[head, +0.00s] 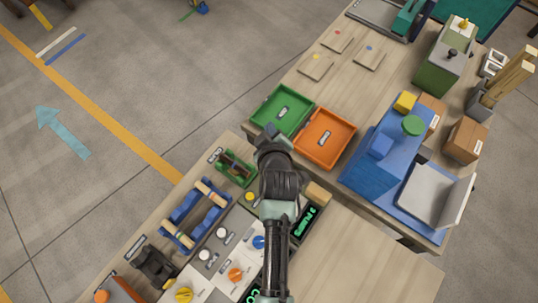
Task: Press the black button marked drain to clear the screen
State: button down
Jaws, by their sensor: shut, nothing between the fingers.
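A small dark screen (305,222) with green text stands on the near bench, just right of my arm. A second dark screen (252,293) with green characters is partly cut off at the bottom edge. I cannot make out a black button marked drain; my arm covers part of the panel between the knobs and the screen. My gripper (268,134) is at the far end of the arm, near the gap between the two benches and close to the green tray. It is shut and empty, with its fingertips hard to make out.
A green tray (282,110) and an orange tray (325,138) lie on the far bench. Blue (258,242), orange (235,274) and yellow (183,295) knobs sit left of my arm. A wooden block (318,194) is right of it. The near bench's right side is bare.

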jog(key=s+f+n+g+p, duration=0.1)
jog(key=s+f, duration=0.4)
jog(key=shift+f+g, duration=0.3)
jog(key=shift+g, duration=0.1)
jog(key=shift+d, duration=0.1)
notch_tip(320, 180, down, 9)
jog(key=b, duration=0.7)
jog(key=shift+r+b, duration=0.15)
jog(key=shift+b, duration=0.25)
dwell(1.1)
jog(key=shift+f+b, duration=0.35)
jog(key=shift+f, duration=0.05)
jog(key=shift+f+b, duration=0.4)
dwell(0.4)
dwell(0.4)
jog(key=shift+r+p, duration=0.7)
jog(key=shift+r, duration=0.1)
